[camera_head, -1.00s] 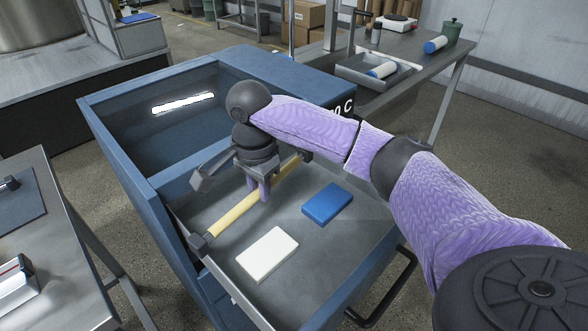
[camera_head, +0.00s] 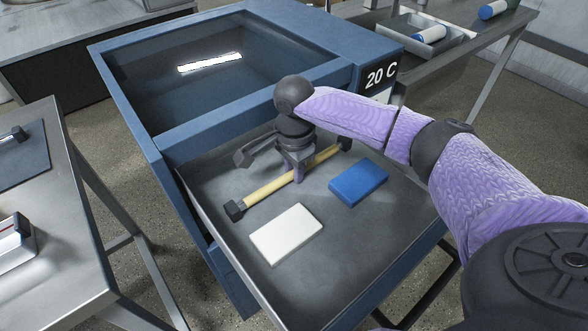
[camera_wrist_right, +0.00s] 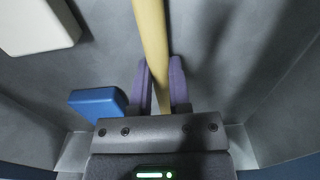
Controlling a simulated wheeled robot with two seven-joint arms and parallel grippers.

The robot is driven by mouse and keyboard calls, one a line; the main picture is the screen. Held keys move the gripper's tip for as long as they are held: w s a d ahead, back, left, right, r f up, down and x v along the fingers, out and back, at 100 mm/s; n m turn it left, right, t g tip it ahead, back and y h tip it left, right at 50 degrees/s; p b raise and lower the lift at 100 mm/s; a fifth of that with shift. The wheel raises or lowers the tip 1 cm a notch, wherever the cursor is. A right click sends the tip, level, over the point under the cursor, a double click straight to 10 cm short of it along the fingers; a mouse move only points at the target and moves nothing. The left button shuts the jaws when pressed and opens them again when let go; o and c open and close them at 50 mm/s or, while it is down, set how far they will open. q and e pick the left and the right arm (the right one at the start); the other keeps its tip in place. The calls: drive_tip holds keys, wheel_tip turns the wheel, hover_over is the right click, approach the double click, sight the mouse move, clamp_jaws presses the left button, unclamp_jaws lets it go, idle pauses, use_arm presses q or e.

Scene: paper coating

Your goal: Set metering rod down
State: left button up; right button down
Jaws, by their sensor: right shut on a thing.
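The metering rod (camera_head: 265,193), a yellow bar with dark end blocks, lies level and diagonally inside the grey open drawer (camera_head: 215,175) of the blue oven. My right gripper (camera_head: 297,181) reaches down from above and is shut on the rod near its middle. In the right wrist view the rod (camera_wrist_right: 151,40) runs between the two purple fingers. The rod is at or very near the drawer floor; I cannot tell whether it touches. My left gripper is not in view.
A white block (camera_head: 285,234) and a blue block (camera_head: 358,183) lie on the drawer floor in front of the rod. The oven's glass top (camera_head: 240,95) rises behind. A steel table (camera_head: 75,245) stands at left. The front of the drawer is bare.

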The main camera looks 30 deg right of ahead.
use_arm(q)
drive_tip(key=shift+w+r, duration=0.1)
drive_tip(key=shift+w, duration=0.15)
use_arm(e)
drive_tip(key=c, duration=0.6)
unclamp_jaws()
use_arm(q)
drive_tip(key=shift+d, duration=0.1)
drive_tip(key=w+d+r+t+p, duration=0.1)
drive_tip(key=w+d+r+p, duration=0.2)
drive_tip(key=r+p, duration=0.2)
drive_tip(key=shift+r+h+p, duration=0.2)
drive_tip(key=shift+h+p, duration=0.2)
use_arm(e)
drive_tip(key=shift+r, duration=6.05)
